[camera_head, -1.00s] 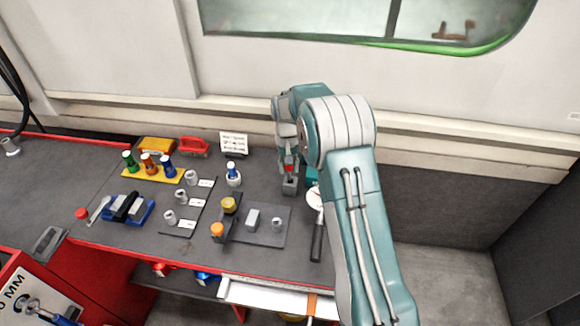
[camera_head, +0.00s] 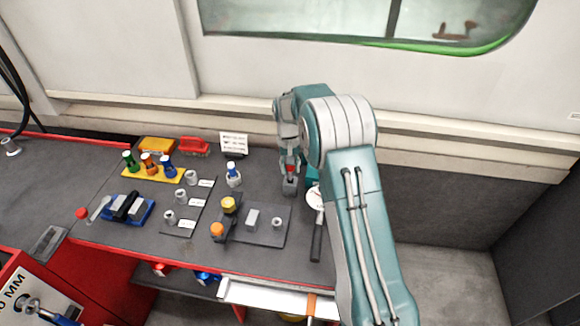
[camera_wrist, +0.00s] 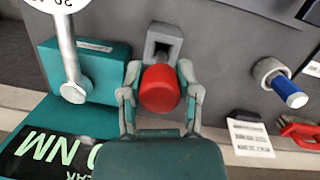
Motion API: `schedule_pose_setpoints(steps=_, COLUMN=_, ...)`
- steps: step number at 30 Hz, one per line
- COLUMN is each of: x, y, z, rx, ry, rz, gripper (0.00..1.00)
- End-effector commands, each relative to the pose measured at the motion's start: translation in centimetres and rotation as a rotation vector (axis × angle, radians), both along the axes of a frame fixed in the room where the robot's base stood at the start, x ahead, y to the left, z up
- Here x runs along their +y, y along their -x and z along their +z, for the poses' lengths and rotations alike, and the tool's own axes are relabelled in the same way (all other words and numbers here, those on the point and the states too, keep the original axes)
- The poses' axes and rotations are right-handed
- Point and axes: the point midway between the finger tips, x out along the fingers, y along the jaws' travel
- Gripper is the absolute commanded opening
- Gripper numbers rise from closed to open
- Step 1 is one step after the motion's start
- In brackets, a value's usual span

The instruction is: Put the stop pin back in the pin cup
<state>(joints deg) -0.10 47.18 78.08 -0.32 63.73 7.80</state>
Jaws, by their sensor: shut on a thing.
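The stop pin has a round red head (camera_wrist: 160,88), which sits between the two fingers of my gripper (camera_wrist: 160,82) in the wrist view. My gripper is shut on it. The pin's shaft is hidden behind the head and fingers. The pin cup (camera_wrist: 164,36) is a grey square block with a dark opening, just beyond the red head. In the head view the cup (camera_head: 290,187) stands on the bench directly below my gripper (camera_head: 290,168). I cannot tell whether the pin's tip is inside the opening.
A teal torque tester (camera_wrist: 95,72) with a metal arm stands close left of the cup in the wrist view. A blue-topped piece in a grey holder (camera_head: 233,174) and a white card (camera_head: 233,142) are to the left. A dial tool with a black handle (camera_head: 317,240) lies at right.

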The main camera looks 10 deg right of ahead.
Motion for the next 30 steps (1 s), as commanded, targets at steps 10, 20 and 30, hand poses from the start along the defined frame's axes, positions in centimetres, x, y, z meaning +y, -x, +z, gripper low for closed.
schedule_pose_setpoints(steps=10, x=0.0, y=0.0, z=-0.8, rx=0.0, ry=0.0, rz=0.0, gripper=0.0)
schedule_pose_setpoints(steps=20, x=0.0, y=0.0, z=-1.5, rx=0.001, ry=0.0, rz=0.0, gripper=0.0)
schedule_pose_setpoints(steps=30, x=0.0, y=0.0, z=-2.2, rx=0.0, ry=0.0, rz=0.0, gripper=0.0)
